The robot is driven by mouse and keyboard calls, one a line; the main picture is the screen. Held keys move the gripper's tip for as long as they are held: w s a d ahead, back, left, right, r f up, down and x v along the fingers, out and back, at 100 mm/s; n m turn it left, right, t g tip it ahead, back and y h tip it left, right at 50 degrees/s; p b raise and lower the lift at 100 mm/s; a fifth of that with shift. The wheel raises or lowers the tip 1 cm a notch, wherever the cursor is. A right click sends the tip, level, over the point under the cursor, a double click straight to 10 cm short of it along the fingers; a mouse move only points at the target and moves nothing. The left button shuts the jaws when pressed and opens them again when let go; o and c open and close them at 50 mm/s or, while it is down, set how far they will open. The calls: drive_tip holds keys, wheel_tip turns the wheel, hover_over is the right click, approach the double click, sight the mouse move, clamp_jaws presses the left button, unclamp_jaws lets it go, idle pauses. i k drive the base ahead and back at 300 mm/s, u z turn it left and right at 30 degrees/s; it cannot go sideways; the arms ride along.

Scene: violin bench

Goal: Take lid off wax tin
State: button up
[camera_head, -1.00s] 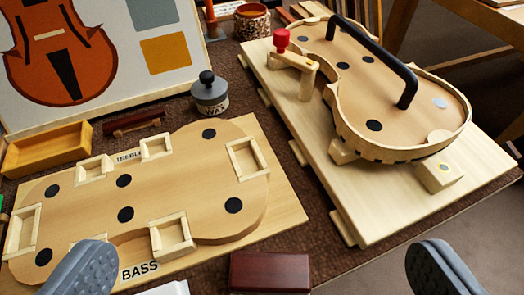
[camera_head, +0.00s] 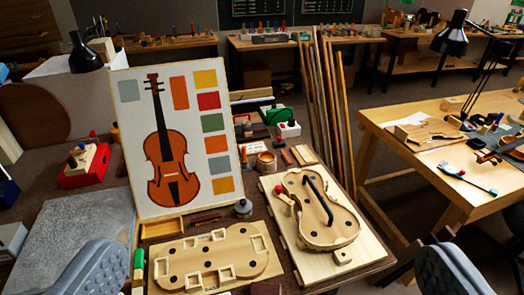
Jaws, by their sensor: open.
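The wax tin (camera_head: 243,208) is a small grey round tin with a dark knob on its lid. It stands on the bench just behind the violin-shaped wooden board and right of the violin poster's lower corner. The lid appears seated on the tin. My gripper (camera_head: 270,275) is open and empty, with its grey fingertips wide apart at the lower left and lower right. The tin lies far ahead of the fingers and between them in the picture. Its lettering is too small to read now.
A violin poster (camera_head: 172,140) stands behind the tin to the left. The flat violin board (camera_head: 236,258) lies in front. A violin-body form with a black handle (camera_head: 318,204) sits on a pale board to the right. An open wooden tray (camera_head: 161,228) is left of the tin.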

sight(243, 205)
drive_tip(key=u, duration=0.4)
drive_tip(key=i, duration=1.5)
drive_tip(key=z, duration=0.4)
